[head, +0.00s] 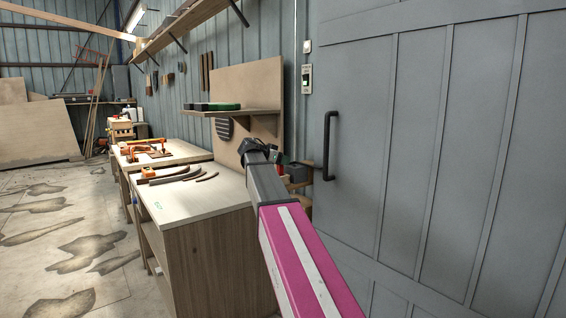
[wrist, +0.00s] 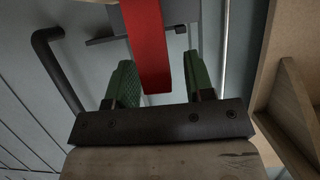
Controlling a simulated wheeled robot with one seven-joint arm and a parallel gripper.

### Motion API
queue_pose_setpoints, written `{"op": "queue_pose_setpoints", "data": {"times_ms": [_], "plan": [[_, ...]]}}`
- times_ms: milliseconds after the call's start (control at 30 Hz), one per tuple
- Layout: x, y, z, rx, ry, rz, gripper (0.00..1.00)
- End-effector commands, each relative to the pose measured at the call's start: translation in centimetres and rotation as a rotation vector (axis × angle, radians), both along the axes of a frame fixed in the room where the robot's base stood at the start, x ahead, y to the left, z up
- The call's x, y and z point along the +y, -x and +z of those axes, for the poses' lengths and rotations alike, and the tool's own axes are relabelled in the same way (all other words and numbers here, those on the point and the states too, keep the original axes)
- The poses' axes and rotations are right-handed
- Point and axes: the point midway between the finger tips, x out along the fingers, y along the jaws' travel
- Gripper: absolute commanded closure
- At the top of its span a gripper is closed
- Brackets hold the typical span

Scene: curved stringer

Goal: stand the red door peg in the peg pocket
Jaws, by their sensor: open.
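The red door peg (wrist: 151,45) shows in the wrist view as a long red bar coming down from the top edge, its upper end cut off. My gripper (wrist: 156,85) is open, with one green finger on each side of the peg and a gap visible on both sides. In the head view my gripper (head: 276,157) is beyond the end of my arm, close to the door, small and partly hidden. A dark grey bracket-like part (wrist: 181,17) is behind the peg in the wrist view. I cannot tell whether it is the peg pocket.
The large grey door (head: 440,150) with a black handle (head: 328,145) is to the right. A grey block (head: 297,173) sits on wooden shelving beside it. A workbench (head: 185,200) with curved wooden pieces stands left of my arm. Floor at far left is clear.

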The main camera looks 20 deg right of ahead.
Motion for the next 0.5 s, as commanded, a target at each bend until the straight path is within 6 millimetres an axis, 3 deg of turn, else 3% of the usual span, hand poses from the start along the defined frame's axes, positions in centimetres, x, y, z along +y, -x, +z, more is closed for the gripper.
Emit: {"op": "queue_pose_setpoints", "data": {"times_ms": [300,500], "plan": [[5.5,2.1,2.4,-0.001,0.001,0.003,0.52],[8.2,3.0,3.7,-0.002,-0.001,0.001,0.52]]}}
